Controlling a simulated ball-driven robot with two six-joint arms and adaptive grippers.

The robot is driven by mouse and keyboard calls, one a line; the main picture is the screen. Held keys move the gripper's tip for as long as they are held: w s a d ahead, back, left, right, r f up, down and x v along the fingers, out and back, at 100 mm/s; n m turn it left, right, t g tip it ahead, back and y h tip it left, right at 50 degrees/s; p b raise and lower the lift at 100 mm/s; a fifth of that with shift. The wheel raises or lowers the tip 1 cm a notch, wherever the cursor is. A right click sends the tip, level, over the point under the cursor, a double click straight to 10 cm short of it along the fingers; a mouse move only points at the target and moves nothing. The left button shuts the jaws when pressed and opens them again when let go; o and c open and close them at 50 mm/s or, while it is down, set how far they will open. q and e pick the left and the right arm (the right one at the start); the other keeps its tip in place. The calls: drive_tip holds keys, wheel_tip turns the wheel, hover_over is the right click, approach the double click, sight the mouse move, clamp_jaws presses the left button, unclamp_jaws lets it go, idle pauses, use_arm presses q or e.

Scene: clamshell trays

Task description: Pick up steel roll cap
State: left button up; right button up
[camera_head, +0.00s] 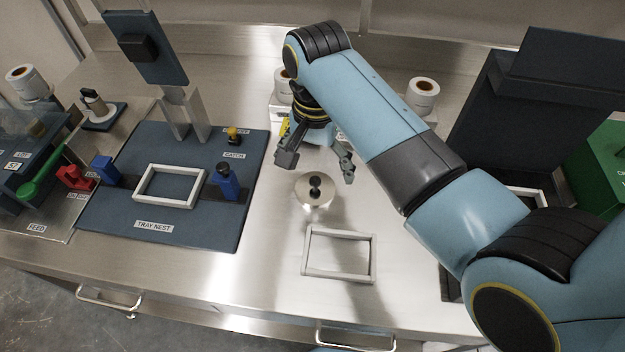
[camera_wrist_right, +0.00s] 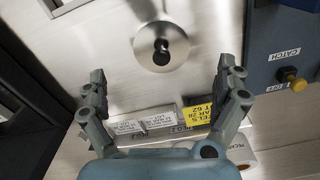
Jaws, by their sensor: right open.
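The steel roll cap (camera_head: 315,190) is a round shiny disc with a black knob on top. It rests on the steel counter, in front of my right gripper in the head view. In the right wrist view the cap (camera_wrist_right: 148,58) lies beyond the fingertips, roughly centred between them. My right gripper (camera_head: 318,168) is open and empty, its fingers spread wide, above the counter and apart from the cap. Its two fingers also show in the right wrist view (camera_wrist_right: 166,80). My left gripper is not in view.
A white tray frame (camera_head: 340,276) lies on the counter in front of the cap. The blue tray nest mat (camera_head: 205,235) with posts is at left. Label rolls (camera_head: 423,88) stand behind. A tall dark machine (camera_head: 540,110) is at right. Counter around the cap is bare.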

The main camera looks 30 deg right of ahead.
sight(314, 182)
drive_tip(key=shift+f, duration=0.5)
drive_tip(key=shift+w+f, duration=0.1)
drive_tip(key=shift+f, duration=0.2)
wheel_tip(314, 182, down, 5)
drive_tip(key=shift+a+r+p, duration=0.1)
drive_tip(key=shift+r+p, duration=0.1)
drive_tip(key=shift+p, duration=0.15)
drive_tip(key=shift+f, duration=0.2)
drive_tip(key=c, duration=0.4)
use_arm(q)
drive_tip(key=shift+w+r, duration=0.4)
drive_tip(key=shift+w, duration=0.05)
use_arm(e)
drive_tip(key=c, duration=0.8)
drive_tip(key=shift+c, duration=0.2)
